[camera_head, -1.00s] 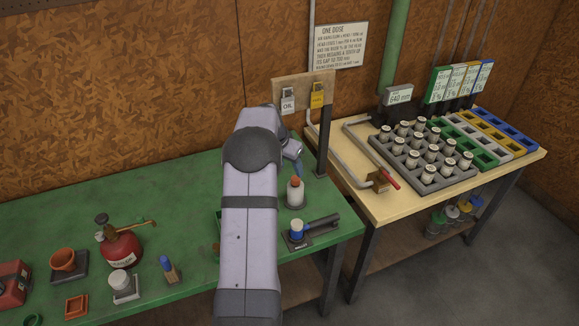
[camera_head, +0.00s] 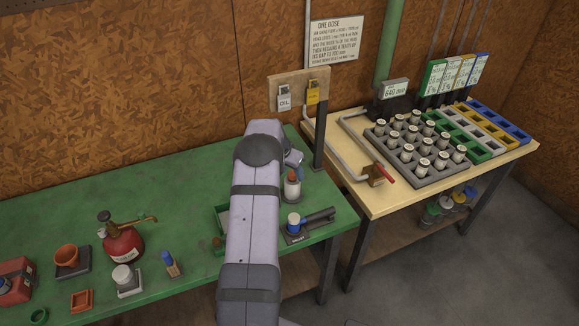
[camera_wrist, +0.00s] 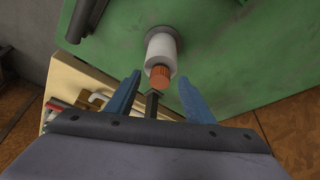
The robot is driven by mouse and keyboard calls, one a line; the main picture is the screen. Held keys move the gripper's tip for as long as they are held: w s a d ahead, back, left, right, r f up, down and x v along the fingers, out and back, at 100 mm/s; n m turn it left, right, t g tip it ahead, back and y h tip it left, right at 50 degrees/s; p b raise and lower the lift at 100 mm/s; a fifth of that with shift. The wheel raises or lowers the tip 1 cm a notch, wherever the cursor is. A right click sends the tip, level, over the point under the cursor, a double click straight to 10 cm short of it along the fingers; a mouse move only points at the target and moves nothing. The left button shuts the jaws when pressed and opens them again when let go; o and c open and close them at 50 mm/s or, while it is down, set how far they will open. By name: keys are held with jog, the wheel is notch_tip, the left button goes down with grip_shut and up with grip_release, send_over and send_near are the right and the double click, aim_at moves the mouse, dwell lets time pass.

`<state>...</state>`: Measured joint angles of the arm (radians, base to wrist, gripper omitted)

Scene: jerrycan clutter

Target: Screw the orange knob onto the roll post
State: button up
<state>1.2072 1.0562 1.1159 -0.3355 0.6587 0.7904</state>
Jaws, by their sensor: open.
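The orange knob (camera_wrist: 160,76) sits at the top of the white roll (camera_wrist: 162,47), which stands upright on a round grey base on the green bench. Its post is hidden by the knob and roll. In the head view, the knob (camera_head: 292,175) and roll (camera_head: 292,189) are near the bench's right end, just below my wrist. My gripper (camera_wrist: 160,84) is open and empty, with its blue fingers on either side of the knob in the wrist view. I see gaps between the fingers and the knob, but cannot tell how far the tips reach along it.
A black-handled device with a blue and white part (camera_head: 294,222) stands in front of the roll. A red oil can (camera_head: 123,242) and small items stand farther left.

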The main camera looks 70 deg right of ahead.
jog(key=shift+f, duration=0.1)
jog(key=shift+c, duration=0.2)
jog(key=c, duration=1.1)
jog(key=o, duration=0.5)
jog(key=shift+c, duration=0.2)
jog(key=c, duration=0.4)
jog(key=shift+w+d+f+m+g+b, duration=0.1)
jog(key=shift+m+g+b, duration=0.4)
jog(key=shift+m+b, duration=1.05)
jog(key=shift+w+m+g+y+b, duration=0.1)
jog(key=shift+m+g+y+b, duration=0.35)
jog(key=shift+m+b, duration=0.4)
